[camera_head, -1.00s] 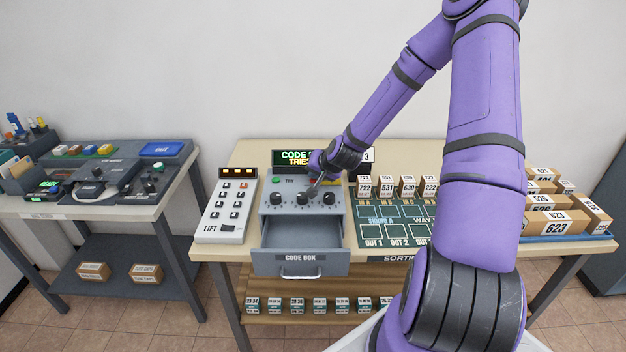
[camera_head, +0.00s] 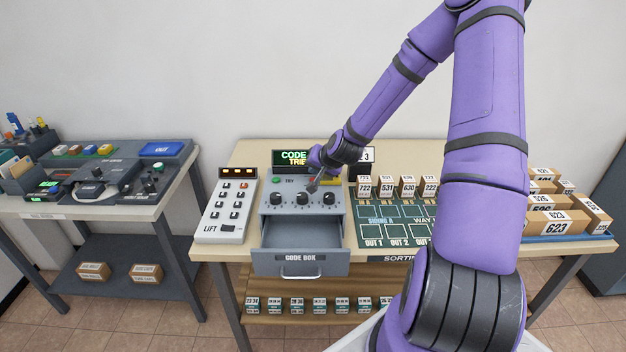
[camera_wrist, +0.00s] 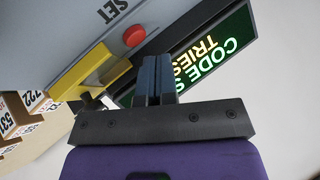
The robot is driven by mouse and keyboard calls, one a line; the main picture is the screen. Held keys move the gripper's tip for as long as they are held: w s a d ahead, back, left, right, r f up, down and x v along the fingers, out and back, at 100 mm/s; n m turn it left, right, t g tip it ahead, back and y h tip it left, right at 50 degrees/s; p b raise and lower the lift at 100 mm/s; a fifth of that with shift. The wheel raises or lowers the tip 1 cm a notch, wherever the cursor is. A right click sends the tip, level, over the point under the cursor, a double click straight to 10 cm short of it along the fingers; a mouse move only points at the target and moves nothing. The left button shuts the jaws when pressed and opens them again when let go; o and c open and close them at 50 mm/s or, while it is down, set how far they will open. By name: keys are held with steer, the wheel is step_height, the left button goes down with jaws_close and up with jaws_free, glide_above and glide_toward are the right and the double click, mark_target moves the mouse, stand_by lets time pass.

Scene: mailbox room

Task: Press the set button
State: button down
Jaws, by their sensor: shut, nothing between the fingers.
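The set button is a round red button (camera_wrist: 134,36) beside the printed word SET on the grey top of the code box (camera_head: 265,208). In the wrist view the shut, empty fingers of my gripper (camera_wrist: 157,60) are just to the right of the button and below it in the picture. I cannot tell whether they touch it or how high they are. In the head view my gripper (camera_head: 313,186) is over the upper part of the code box, and it mostly hides the button there. The box's drawer (camera_head: 300,262) is open.
A yellow bar (camera_wrist: 82,72) stands near the button. A display (camera_head: 290,158) with green CODE and yellow TRIES text is behind the box. Dark knobs and a green TRY button (camera_head: 277,180) are on the box. A lift keypad (camera_head: 228,210) is left; boxes are right.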

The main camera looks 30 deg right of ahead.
mark_target(314, 179)
steer(key=shift+r, duration=2.5)
steer(key=shift+a+r, duration=0.2)
steer(key=shift+a, duration=0.05)
steer(key=s+a+r+n+g+h, duration=0.1)
steer(key=s+a+r+n+g, duration=0.15)
steer(key=s+a+r, duration=0.45)
steer(key=s+a+r+n+g, duration=0.1)
steer(key=s+a+r+n, duration=0.35)
steer(key=s+r, duration=0.4)
steer(key=s+a+r, duration=0.2)
steer(key=s+r, duration=0.3)
steer(key=s, duration=0.4)
steer(key=s+a+r+n, duration=0.1)
steer(key=s+a+r, duration=0.1)
steer(key=s+r, duration=0.3)
steer(key=s, duration=0.4)
steer(key=shift+s+r+n+y, duration=0.3)
steer(key=shift+s, duration=0.05)
